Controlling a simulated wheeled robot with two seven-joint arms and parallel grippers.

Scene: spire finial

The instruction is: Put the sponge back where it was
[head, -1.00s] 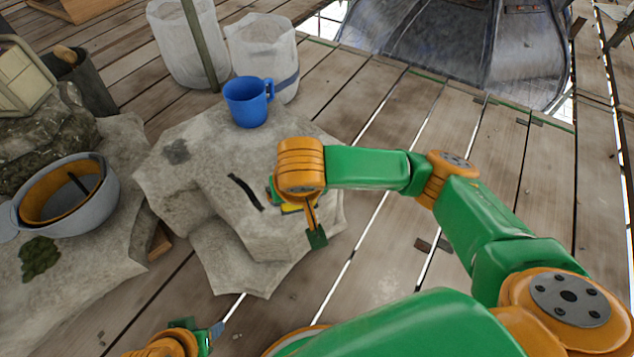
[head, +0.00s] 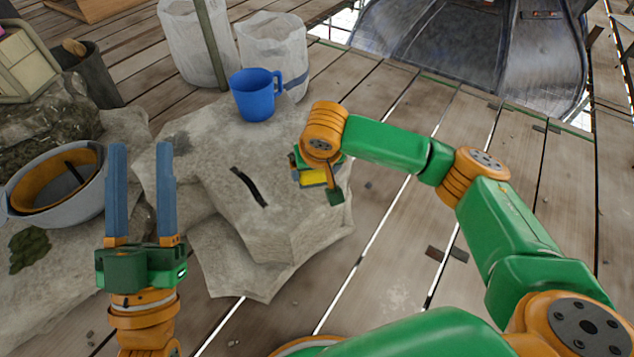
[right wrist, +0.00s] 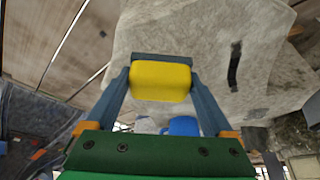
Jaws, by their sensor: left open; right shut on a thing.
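I cannot tell whether the sponge touches the rock. My left gripper (head: 140,150) is open and empty, fingers pointing up the picture, in front of the rock's left side.
A blue mug (head: 255,95) stands on the rock's back edge. A dark strip (head: 248,187) marks the rock's top, which is otherwise mostly bare. A grey bowl-like container (head: 60,205) and green moss (head: 30,249) are at left. White bins (head: 272,45) stand behind.

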